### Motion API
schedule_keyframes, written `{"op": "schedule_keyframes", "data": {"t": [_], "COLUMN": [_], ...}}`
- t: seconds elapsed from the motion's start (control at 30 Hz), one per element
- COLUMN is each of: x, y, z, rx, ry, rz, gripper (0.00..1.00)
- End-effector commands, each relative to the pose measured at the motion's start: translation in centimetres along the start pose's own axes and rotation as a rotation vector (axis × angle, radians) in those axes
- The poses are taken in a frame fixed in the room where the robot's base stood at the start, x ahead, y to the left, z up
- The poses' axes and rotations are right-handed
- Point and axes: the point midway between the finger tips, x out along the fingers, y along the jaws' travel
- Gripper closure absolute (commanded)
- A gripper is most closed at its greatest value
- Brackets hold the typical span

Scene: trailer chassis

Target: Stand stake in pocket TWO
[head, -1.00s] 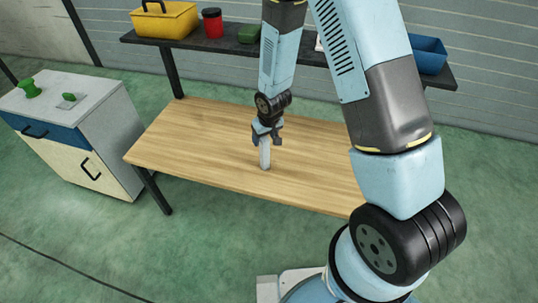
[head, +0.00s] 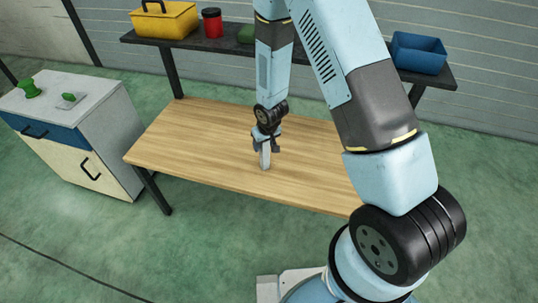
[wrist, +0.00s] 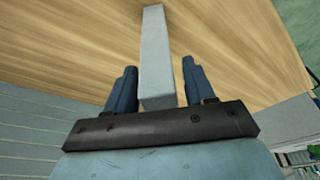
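A light grey stake (head: 265,157) stands about upright on the wooden bench top near its front middle. My gripper (head: 266,140) is over the stake's upper end, pointing down. In the wrist view the stake (wrist: 156,55) runs between my two dark blue fingers (wrist: 158,85), with a thin gap on each side. The fingers are open around the stake, not pressed on it. I see no pocket and no trailer chassis in either view.
The wooden bench (head: 190,150) is otherwise clear where it shows. A shelf behind holds a yellow toolbox (head: 165,20), a red can (head: 212,24) and a blue bin (head: 418,52). A cabinet (head: 70,130) stands at left. My arm hides the bench's right side.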

Motion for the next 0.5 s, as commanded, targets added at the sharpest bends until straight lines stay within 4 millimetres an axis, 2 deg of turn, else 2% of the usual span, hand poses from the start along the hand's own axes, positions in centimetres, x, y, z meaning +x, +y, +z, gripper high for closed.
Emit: {"op": "schedule_keyframes", "data": {"t": [0.07, 0.5], "x": [-0.01, -0.01], "y": [-0.02, -0.06], "z": [0.00, 0.00], "rx": [0.000, -0.001], "ry": [0.000, 0.000], "rz": [0.000, 0.000], "gripper": [0.54, 0.96]}}
